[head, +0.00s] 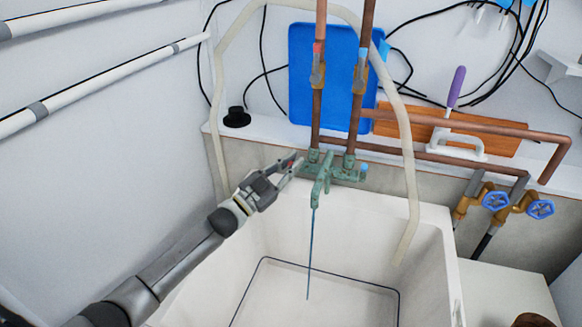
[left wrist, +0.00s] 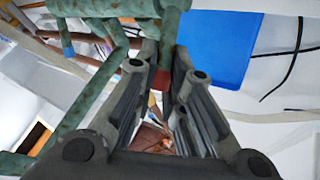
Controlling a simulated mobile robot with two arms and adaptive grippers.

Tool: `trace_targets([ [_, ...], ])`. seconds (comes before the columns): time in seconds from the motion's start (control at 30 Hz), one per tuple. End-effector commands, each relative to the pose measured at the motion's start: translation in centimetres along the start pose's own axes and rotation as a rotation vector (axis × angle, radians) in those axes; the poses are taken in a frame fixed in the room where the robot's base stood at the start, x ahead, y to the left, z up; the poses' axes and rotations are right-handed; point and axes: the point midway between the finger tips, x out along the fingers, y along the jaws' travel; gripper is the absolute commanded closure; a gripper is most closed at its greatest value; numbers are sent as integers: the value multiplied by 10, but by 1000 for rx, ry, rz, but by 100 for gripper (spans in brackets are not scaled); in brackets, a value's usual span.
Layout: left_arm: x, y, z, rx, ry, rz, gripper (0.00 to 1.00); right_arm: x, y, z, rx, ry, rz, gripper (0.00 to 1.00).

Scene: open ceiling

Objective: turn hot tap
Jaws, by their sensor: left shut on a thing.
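The green, weathered tap fixture (head: 322,177) is mounted at the back of the white sink (head: 430,232), below two copper pipes. A red-marked tap handle, the hot tap (left wrist: 160,78), is on its left side. My left gripper (head: 292,163) reaches it from the left, with its fingers closed around the handle. In the left wrist view the red end lies between the two fingers (left wrist: 165,92). A blue-marked handle (head: 364,170) is at the fixture's right side. A thin blue line (head: 311,250) runs from the spout down into the basin. My right gripper is not in view.
A pale hose (head: 407,150) arches over the sink. Behind are a blue board (head: 300,75), an orange-brown board (head: 500,140) with a white, purple-handled tool (head: 455,140), and a black plug (head: 237,117). Blue valve wheels (head: 540,209) are at right. The basin interior looks clear.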

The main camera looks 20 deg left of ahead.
Motion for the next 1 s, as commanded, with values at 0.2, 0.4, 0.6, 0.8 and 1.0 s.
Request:
trace_targets([
  [0.2, 0, 0, 0, 0, -1, 1, 83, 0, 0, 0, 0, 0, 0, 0],
  [0.4, 0, 0, 0, 0, -1, 1, 67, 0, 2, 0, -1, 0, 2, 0],
  [0.6, 0, 0, 0, 0, -1, 0, 67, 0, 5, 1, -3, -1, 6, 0],
  [0.8, 6, -8, -16, 3, 3, 1, 67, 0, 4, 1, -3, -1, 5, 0],
  [1.0, 18, -25, -49, 5, 3, 2, 67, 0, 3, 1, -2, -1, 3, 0],
])
